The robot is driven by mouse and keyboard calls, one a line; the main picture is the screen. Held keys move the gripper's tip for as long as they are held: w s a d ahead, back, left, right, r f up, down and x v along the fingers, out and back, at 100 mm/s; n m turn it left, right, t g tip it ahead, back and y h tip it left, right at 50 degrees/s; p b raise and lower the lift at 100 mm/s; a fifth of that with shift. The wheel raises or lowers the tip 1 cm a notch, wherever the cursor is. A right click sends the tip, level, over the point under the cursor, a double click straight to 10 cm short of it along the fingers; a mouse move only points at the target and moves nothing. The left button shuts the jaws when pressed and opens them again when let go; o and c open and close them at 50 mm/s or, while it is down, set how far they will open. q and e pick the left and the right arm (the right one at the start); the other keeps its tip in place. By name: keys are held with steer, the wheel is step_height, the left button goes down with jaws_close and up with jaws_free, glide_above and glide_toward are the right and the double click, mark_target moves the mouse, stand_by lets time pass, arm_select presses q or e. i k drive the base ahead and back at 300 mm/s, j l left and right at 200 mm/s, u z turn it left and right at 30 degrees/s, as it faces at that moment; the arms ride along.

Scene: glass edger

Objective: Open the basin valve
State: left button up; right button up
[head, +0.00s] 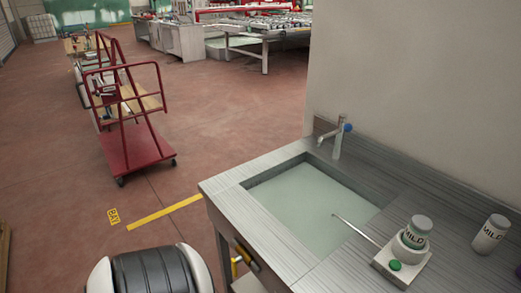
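A metal tap (338,140) stands at the back edge of a basin (308,205) set in a grey striped counter. The tap has a blue knob (348,127) on its right side, and its spout points left over the basin. The basin holds pale greenish, cloudy liquid or has a pale floor; I cannot tell which. A small yellow part (236,261) shows beside the counter's front, low down; its shape is partly hidden. I cannot tell the valve's position. Neither of my grippers is in view.
A small device with a green button (395,265), a thin metal rod and a labelled container (414,232) stand right of the basin. Another labelled container (490,235) is further right. A red cart (130,140) stands at left. The floor between cart and counter is clear.

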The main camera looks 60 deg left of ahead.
mark_target(235, 268)
steer(key=u, duration=2.1)
